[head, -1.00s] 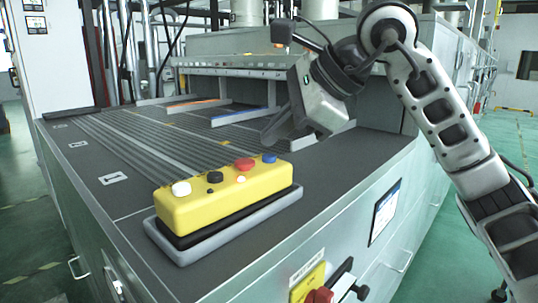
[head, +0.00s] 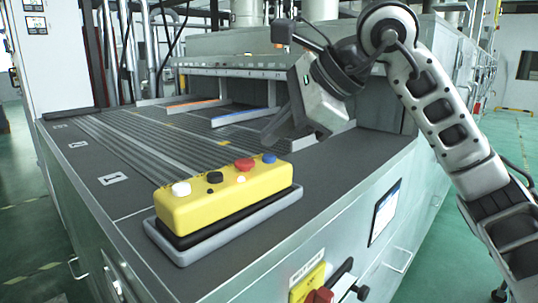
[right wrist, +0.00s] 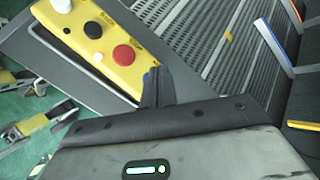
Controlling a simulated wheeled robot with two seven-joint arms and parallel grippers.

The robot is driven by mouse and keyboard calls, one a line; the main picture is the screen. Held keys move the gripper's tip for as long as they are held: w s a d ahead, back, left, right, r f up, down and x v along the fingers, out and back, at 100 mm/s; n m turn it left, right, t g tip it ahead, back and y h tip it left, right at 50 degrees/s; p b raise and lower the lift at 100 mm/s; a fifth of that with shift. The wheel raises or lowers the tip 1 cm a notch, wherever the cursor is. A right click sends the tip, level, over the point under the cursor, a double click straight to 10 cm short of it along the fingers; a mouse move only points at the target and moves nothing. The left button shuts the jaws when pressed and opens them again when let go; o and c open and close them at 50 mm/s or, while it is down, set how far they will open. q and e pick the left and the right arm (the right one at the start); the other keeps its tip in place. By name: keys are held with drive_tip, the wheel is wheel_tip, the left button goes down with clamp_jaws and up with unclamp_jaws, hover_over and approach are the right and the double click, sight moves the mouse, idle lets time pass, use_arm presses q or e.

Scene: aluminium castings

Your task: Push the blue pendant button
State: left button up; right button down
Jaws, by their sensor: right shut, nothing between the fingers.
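The yellow pendant (head: 215,205) lies in a grey tray (head: 222,231) on the front right part of the dark worktop. Its blue button (head: 269,158) is at its right end, beside the large red button (head: 244,164). My right gripper (head: 268,138) is shut and empty, above and behind the blue button, apart from it in the head view. In the right wrist view the shut fingers (right wrist: 157,88) partly hide the blue button (right wrist: 148,75), which shows as a small blue patch at their left edge. My left gripper is not in view.
White (head: 181,188) and black (head: 214,177) buttons sit on the same pendant. Ribbed grey strips (head: 150,140) run across the worktop behind it. A yellow box with a red knob (head: 320,296) and black handle is on the cabinet front below.

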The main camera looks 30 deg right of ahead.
drive_tip(key=shift+f, duration=0.15)
drive_tip(key=shift+f+b, duration=0.3)
drive_tip(key=shift+b, duration=0.05)
drive_tip(key=shift+f+b, duration=0.35)
drive_tip(key=shift+f, duration=0.15)
idle(0.8)
drive_tip(key=shift+r+p, duration=0.85)
drive_tip(key=shift+r, duration=0.05)
drive_tip(key=shift+r, duration=0.1)
wheel_tip(320, 180, up, 5)
drive_tip(key=p, duration=0.4)
drive_tip(key=shift+p, duration=0.3)
idle(0.5)
